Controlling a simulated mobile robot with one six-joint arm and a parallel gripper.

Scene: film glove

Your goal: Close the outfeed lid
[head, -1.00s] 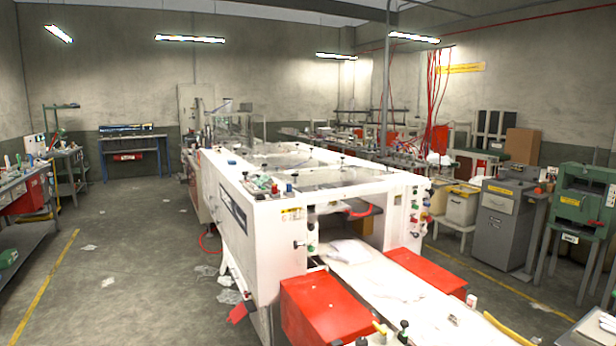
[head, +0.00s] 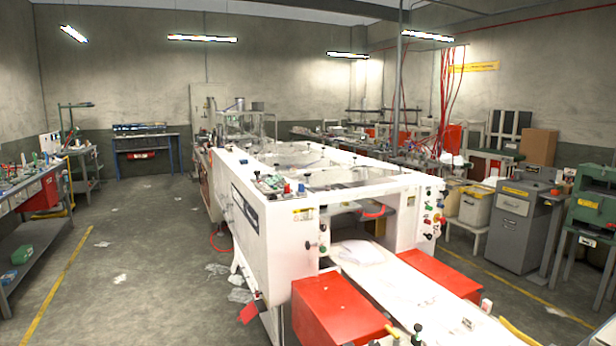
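A long white machine (head: 297,248) runs away from me through the middle of the head view. Its near end has an opening, and a white outfeed bed (head: 415,302) comes out of it toward me. Clear or grey panels (head: 335,175) lie in frames on its top. I cannot tell which part is the outfeed lid, or whether it is open. My gripper is not in view.
Red boxes (head: 338,308) (head: 438,273) flank the outfeed bed. Open floor (head: 140,260) lies left of the machine, with scattered scraps. A workbench (head: 35,215) stands at the left edge. Grey cabinets (head: 510,225) and a green machine (head: 592,212) stand right.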

